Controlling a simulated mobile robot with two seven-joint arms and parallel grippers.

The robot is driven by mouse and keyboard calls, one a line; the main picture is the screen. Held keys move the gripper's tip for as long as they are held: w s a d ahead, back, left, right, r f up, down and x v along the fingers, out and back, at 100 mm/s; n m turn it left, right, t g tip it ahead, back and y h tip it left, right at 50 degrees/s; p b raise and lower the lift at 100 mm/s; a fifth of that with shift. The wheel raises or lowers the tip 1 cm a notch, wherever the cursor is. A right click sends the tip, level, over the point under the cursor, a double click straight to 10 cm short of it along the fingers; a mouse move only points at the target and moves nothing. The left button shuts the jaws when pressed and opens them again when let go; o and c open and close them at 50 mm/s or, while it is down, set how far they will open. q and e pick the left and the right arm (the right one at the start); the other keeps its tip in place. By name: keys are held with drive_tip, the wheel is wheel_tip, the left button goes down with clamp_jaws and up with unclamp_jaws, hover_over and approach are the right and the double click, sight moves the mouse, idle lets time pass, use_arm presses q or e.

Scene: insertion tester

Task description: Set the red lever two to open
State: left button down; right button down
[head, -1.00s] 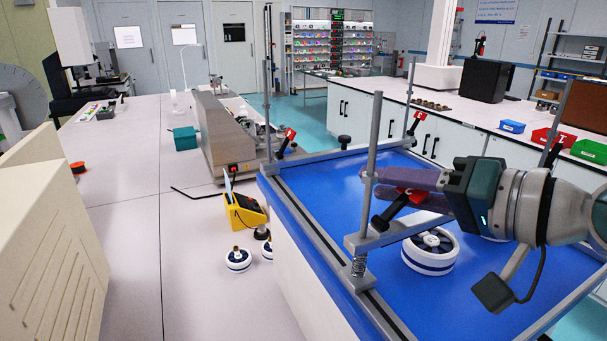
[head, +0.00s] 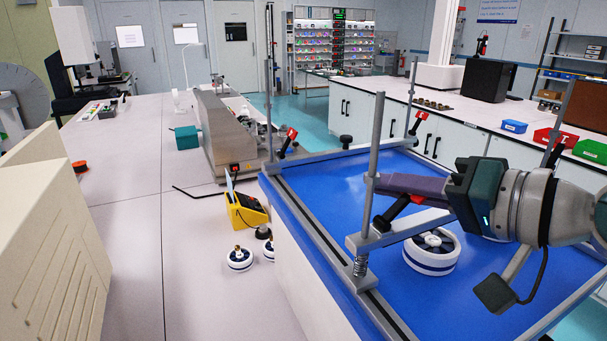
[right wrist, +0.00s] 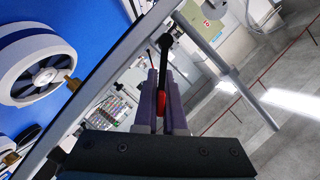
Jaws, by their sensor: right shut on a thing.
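My right gripper (head: 388,185) reaches in from the right over the blue-topped tester. Its purple fingers are shut on the near red lever (head: 416,199), whose black handle (head: 388,217) points down and left below the fingers. In the right wrist view the lever's red part (right wrist: 162,98) sits between the fingers, with its black handle (right wrist: 166,42) beyond them. Other red levers are at the frame's far left corner (head: 291,134) and far right (head: 421,116). I cannot read any number on the held lever. My left gripper is not in view.
A metal post (head: 369,205) and crossbar (head: 400,233) stand close to the fingers. A white and blue round part (head: 431,262) sits on the blue top (head: 330,205) below. A yellow device (head: 245,211) and small round parts (head: 239,260) are on the left bench.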

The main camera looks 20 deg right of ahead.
drive_tip(key=n+h+p, duration=0.1)
drive_tip(key=p, duration=0.3)
drive_tip(key=a+r+n+p, duration=0.1)
drive_tip(key=n+p, duration=0.1)
drive_tip(key=p, duration=0.2)
drive_tip(key=shift+g+h, duration=0.3)
drive_tip(key=shift+h, duration=0.1)
